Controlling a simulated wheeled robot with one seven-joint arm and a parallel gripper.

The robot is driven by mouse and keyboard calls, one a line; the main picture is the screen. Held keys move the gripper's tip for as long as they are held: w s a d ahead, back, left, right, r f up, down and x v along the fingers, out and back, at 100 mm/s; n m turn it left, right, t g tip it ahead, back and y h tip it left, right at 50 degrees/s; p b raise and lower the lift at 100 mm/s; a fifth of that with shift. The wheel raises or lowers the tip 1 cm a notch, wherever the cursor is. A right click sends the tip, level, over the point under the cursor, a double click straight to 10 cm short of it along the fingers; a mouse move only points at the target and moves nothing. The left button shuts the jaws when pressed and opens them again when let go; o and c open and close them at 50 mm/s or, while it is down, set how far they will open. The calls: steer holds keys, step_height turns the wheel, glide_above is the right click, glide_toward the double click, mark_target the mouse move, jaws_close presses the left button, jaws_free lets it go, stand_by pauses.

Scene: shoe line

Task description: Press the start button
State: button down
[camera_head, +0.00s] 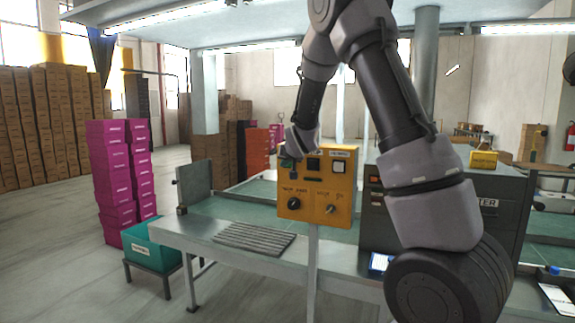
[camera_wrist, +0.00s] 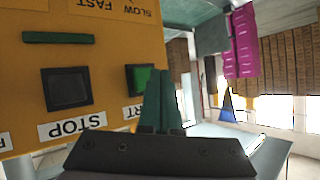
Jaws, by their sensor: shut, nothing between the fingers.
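The yellow control panel (camera_head: 319,208) stands on a post by the line. In the wrist view, which is upside down, its face (camera_wrist: 105,60) fills the left side. The green start button (camera_wrist: 140,79) has a partly hidden label ending in RT. The dark square stop button (camera_wrist: 66,88) sits beside it, above a STOP label. My gripper (camera_wrist: 161,73) is shut and empty, with its fingertips at the edge of the green button in that view. I cannot tell whether they touch it. In the head view my gripper (camera_head: 289,158) is at the panel's upper left corner.
The panel also carries a black knob (camera_head: 294,204) and a small switch (camera_head: 330,209). A dark grey machine (camera_head: 500,210) stands right of the panel. Magenta boxes (camera_head: 118,180) and a teal box (camera_head: 150,244) are at the left. The floor at the front left is clear.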

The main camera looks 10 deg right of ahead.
steer(key=shift+w, duration=0.1)
steer(key=shift+w+d, duration=0.25)
stand_by(0.3)
